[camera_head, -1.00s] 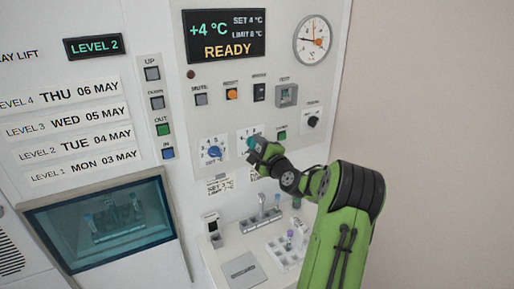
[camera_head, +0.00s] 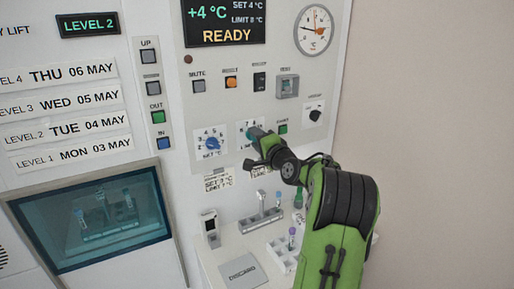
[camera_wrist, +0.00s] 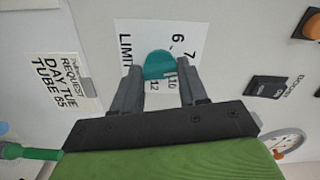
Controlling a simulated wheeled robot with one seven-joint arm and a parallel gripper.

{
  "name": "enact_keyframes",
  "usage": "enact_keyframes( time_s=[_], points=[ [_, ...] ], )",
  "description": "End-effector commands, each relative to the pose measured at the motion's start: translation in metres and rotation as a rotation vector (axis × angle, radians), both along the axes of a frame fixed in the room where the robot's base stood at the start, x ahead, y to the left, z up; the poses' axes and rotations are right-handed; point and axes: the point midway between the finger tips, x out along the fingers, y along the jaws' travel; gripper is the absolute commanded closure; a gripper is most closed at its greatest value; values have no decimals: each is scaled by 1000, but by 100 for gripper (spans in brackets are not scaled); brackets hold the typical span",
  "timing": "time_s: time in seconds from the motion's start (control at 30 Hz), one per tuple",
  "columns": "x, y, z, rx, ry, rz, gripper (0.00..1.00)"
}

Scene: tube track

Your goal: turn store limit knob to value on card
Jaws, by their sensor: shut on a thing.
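The teal limit knob (camera_wrist: 158,64) sits on a white dial plate marked LIMIT, with 6, 7, 10 and 12 visible around it. My gripper (camera_wrist: 161,80) is shut on the knob, a finger on each side. In the head view my gripper (camera_head: 257,143) is at the panel and covers much of the limit dial; the knob's exact pointing is hidden. The card (camera_head: 218,180) below the dials appears to read SET 3 °C, LIMIT 7 °C. The display (camera_head: 224,22) reads +4 °C, SET 4 °C, LIMIT 8 °C, READY.
The blue set knob (camera_head: 212,143) is just left of the limit dial. Above are a mute button (camera_head: 198,86), an orange button (camera_head: 231,82) and a black switch (camera_head: 259,82). A shelf below holds a tube rack (camera_head: 283,254) and a discard plate (camera_head: 243,270).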

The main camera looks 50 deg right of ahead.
Motion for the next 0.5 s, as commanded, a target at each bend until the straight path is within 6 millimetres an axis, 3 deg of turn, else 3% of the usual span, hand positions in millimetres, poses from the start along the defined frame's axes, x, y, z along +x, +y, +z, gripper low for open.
enact_keyframes(
  time_s=[0.5],
  points=[
    [0, 0, -2, -114, 43, -1, 88]
  ],
)
